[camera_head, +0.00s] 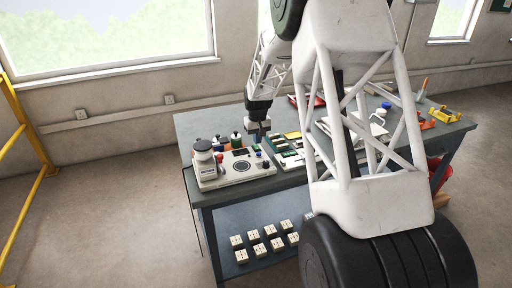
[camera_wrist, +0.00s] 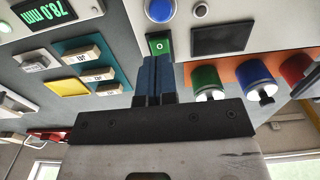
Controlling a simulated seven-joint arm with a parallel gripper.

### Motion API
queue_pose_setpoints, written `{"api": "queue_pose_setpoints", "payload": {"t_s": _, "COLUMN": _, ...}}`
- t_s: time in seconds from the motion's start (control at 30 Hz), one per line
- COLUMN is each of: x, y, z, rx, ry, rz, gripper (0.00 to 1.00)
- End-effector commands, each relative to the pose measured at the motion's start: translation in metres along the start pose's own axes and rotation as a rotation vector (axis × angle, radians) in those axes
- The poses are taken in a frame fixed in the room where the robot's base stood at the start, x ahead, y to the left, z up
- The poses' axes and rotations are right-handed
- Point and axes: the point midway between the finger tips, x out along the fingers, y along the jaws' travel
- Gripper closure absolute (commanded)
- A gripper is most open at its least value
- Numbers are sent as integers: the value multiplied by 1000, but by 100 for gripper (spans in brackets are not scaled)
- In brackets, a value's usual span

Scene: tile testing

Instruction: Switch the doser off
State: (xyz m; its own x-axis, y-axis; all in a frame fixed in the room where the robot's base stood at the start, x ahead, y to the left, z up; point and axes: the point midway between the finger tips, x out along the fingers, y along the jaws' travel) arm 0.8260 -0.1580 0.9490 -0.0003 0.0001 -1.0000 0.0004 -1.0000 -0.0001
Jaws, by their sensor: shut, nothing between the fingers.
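In the head view, my gripper (camera_head: 259,136) is over the doser's back right corner.
A teal tray (camera_wrist: 111,52) of tiles and a gauge reading 78.0 mm (camera_wrist: 50,12) lie on the other side. Several pale blocks (camera_head: 257,248) sit on the lower shelf.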

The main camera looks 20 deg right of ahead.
Motion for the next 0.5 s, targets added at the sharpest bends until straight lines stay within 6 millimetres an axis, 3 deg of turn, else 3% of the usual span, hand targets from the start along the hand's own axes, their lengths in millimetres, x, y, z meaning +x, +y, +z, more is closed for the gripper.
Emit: {"api": "queue_pose_setpoints", "payload": {"t_s": 0.5, "x": -30, "y": 0, "z": 0, "rx": 0, "ry": 1, "rz": 0, "gripper": 100}}
